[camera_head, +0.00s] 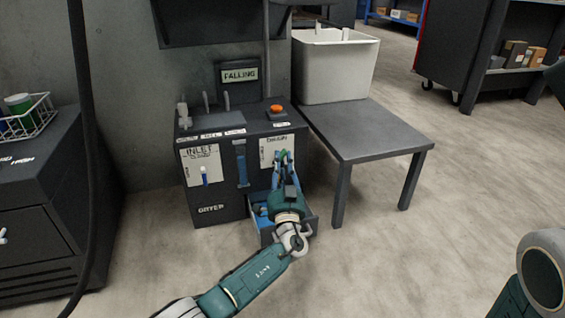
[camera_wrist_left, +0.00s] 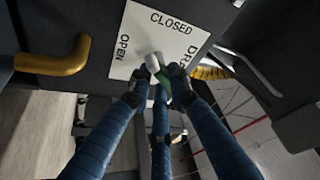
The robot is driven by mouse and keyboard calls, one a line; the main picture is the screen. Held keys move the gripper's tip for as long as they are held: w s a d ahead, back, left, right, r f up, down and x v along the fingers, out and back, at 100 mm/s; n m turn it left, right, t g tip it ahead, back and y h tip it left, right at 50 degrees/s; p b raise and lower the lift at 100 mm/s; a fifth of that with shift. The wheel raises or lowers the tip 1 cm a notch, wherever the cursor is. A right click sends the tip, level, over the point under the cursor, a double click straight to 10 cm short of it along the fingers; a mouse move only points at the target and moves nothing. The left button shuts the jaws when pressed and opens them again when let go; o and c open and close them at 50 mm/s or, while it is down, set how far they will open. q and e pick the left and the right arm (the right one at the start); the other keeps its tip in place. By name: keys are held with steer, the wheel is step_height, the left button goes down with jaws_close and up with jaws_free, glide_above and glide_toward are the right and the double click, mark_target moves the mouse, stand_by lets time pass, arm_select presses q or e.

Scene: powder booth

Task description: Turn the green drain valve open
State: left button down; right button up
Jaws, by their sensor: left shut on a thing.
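The green drain valve (camera_wrist_left: 164,82) sits on a white plate (camera_wrist_left: 140,32) lettered OPEN, CLOSED and DRAIN. In the left wrist view its pale hub meets the plate and its green part lies among the blue fingers. My left gripper (camera_wrist_left: 158,94) is shut on the valve, with fingers around the handle. In the head view the left gripper (camera_head: 283,160) reaches the drain plate (camera_head: 270,147) on the right of the dark cabinet's front, and a bit of green shows between the fingers. The fingers hide part of the handle, so I cannot tell its exact angle. My right gripper is out of view.
The dark cabinet (camera_head: 222,205) also bears an inlet plate with a blue handle (camera_head: 205,177), an orange button (camera_head: 276,109) and a FALLING display (camera_head: 240,75). An open drawer (camera_head: 310,222) is below my left gripper. A table (camera_head: 372,130) with a white tub (camera_head: 335,72) stands right.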

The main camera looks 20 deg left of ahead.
arm_select(q)
steer(key=n+y, duration=0.1)
steer(key=n, duration=0.1)
steer(key=n+y, duration=0.1)
steer(key=n, duration=0.2)
steer(key=shift+w+d+r+y, duration=0.1)
steer(key=shift+r+y, duration=0.05)
steer(key=shift+y, duration=0.25)
steer(key=shift+n+g+y, duration=0.3)
steer(key=shift+n+y, duration=0.25)
steer(key=shift+n, duration=0.65)
steer(key=shift+n+g+y, duration=0.3)
steer(key=shift+n+y, duration=0.25)
steer(key=shift+n, duration=0.65)
steer(key=shift+n+y, duration=0.3)
steer(key=shift+n, duration=0.2)
steer(key=c, duration=1.7)
jaws_free()
steer(key=shift+g, duration=0.3)
steer(key=shift+o, duration=0.2)
